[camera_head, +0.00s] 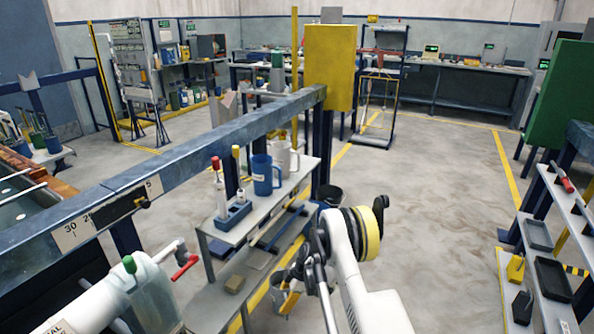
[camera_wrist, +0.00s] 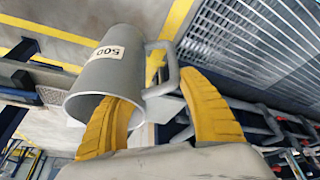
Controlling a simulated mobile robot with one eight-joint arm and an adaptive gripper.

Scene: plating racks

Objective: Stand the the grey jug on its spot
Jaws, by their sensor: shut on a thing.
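The grey jug (camera_wrist: 97,72) has a "500" label and fills the left middle of the wrist view, tilted, its open mouth facing the camera. My gripper (camera_wrist: 162,92) is shut on it with yellow fingers. One finger overlaps the mouth and the other lies beyond the handle (camera_wrist: 172,72). In the head view my gripper (camera_head: 288,294) is low, beside the shelf stand, with the grey jug (camera_head: 280,303) partly hidden by it. I cannot tell which place is the jug's spot.
A shelf stand (camera_head: 241,232) holds a blue jug (camera_head: 263,176), a white jug (camera_head: 286,160) and a small rack (camera_head: 233,211) with red- and yellow-topped items. A dark bucket (camera_head: 329,193) stands behind it. The floor at right centre is clear up to another rack (camera_head: 545,235).

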